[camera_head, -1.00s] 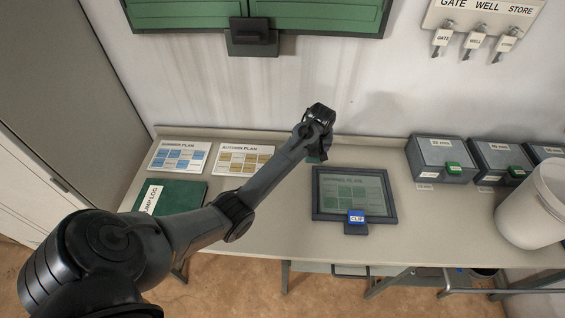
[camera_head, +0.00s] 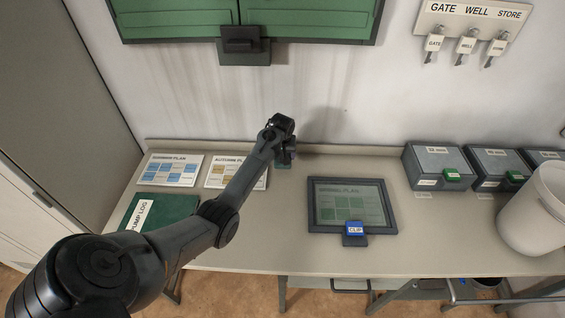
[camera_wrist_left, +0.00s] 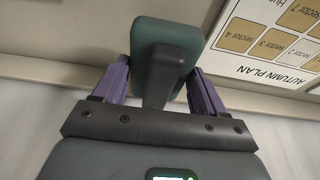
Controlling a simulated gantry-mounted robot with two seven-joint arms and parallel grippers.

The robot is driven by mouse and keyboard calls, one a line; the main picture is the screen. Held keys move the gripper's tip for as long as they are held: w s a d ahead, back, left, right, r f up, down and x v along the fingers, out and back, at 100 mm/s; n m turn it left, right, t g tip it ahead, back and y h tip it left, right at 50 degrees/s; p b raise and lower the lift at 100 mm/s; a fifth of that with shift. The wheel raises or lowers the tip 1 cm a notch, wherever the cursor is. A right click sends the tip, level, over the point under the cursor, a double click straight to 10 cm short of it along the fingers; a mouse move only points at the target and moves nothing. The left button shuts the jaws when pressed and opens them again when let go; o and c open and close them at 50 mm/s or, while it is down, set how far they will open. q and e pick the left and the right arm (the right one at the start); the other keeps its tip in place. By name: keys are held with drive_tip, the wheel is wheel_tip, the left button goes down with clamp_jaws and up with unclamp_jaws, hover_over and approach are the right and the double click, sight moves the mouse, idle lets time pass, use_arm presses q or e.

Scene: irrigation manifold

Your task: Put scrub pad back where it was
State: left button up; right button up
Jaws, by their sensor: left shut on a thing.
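The scrub pad, a dark green block with a dark grip (camera_wrist_left: 165,60), is between the purple fingers of my left gripper (camera_wrist_left: 160,88) in the left wrist view. In the head view a small part of the green pad (camera_head: 284,161) shows under my left gripper (camera_head: 287,152). It is at the back of the bench, just right of the autumn plan card (camera_head: 226,172), which my arm partly covers. I cannot tell whether the pad touches the bench. My right gripper is not in view.
A dark frame (camera_head: 388,205) with a blue clip (camera_head: 355,229) lies mid-bench. Grey boxes (camera_head: 437,160) and a white bucket (camera_head: 535,215) stand at right. The summer plan card (camera_head: 172,169) and green pump log (camera_head: 165,209) lie at left. Bench between pad and frame is clear.

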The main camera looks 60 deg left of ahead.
use_arm(q)
drive_tip(key=shift+f+b, duration=0.5)
drive_tip(key=shift+f, duration=1.5)
drive_tip(key=shift+f, duration=0.15)
drive_tip(key=o, duration=1.1)
